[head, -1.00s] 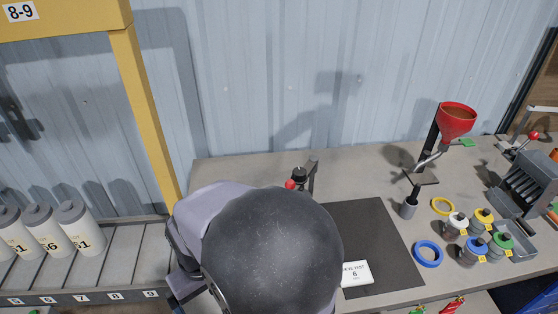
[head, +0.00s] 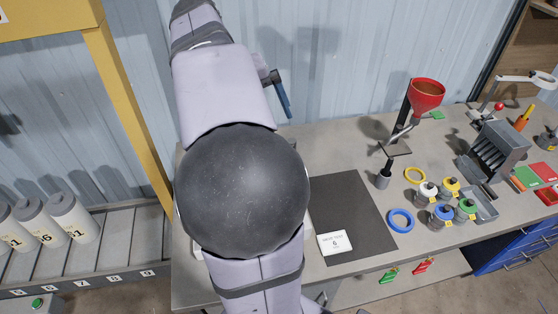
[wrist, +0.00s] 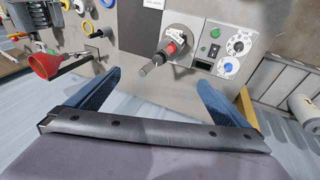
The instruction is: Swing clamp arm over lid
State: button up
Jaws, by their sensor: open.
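In the wrist view my gripper (wrist: 159,77) is open and empty, its two blue fingers wide apart. Beyond the fingertips, in the gap between them, is the clamp arm (wrist: 150,68), a dark rod with a red knob (wrist: 171,48). The fingers do not appear to touch the arm. In the head view one blue finger (head: 283,98) shows above the bench's back edge; my arm hides the clamp and lid.
A panel with dials (wrist: 230,48) stands beside the canister. A dark mat (head: 350,212) with a white card (head: 335,242) lies on the bench. A red funnel (head: 427,93) on a stand, coloured rings and jars, and a slotted grey box (head: 493,150) are to the right. A corrugated wall is close behind.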

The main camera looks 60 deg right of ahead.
jog(key=b+x, duration=0.7)
jog(key=x, duration=0.3)
jog(key=shift+w+a, duration=0.1)
jog(key=shift+w, duration=0.05)
dwell(0.8)
jog(key=p+v, duration=0.7)
jog(key=v, duration=0.3)
